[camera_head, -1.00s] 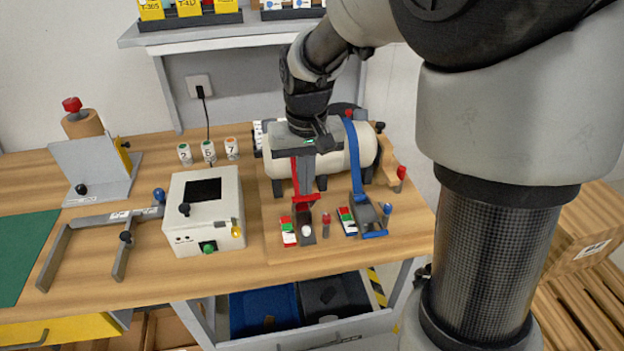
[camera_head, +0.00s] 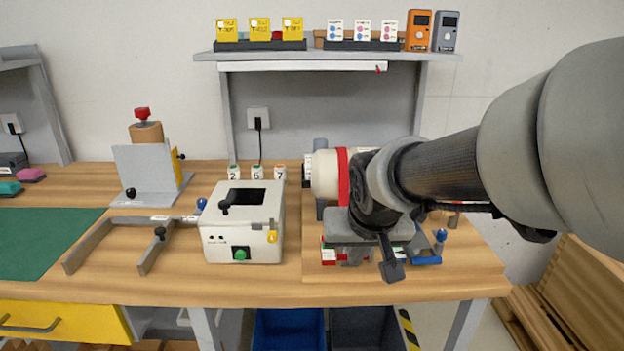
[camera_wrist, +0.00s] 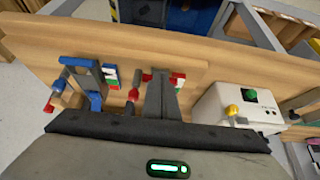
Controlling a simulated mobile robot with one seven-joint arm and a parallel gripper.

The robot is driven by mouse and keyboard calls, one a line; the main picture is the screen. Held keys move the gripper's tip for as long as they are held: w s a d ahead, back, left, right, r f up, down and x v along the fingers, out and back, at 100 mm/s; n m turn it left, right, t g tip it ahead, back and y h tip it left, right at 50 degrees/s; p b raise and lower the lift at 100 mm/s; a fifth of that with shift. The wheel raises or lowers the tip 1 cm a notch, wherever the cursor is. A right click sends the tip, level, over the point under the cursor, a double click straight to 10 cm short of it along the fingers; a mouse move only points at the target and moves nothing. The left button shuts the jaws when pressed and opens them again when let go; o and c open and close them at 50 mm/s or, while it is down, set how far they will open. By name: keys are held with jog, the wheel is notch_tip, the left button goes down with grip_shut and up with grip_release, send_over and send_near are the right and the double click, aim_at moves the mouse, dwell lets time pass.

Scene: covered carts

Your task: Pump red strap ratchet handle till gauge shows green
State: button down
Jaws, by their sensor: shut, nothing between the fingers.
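The red strap (camera_head: 343,175) wraps over a pale tank (camera_head: 324,180). Its ratchet and handle are mostly hidden behind my gripper in the head view. The red, white and green gauge beside that ratchet shows partly in the head view (camera_head: 328,256) and in the wrist view (camera_wrist: 178,80); its reading is too small to tell. My gripper (camera_head: 391,268) is shut and empty, pointing down over the front of the strap board. In the wrist view its closed fingers (camera_wrist: 162,95) stand beside the red strap's gauge; contact with the handle cannot be told.
The blue strap's ratchet (camera_head: 428,258) is close to the right of my gripper, with its own gauge (camera_wrist: 110,76). A white box with a green button (camera_head: 242,225) stands to the left. A shelf (camera_head: 330,55) hangs behind. The bench's front edge is near.

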jog(key=shift+s+f+b, duration=0.25)
jog(key=shift+f+b, duration=0.25)
jog(key=shift+f, duration=0.35)
jog(key=shift+r, duration=0.1)
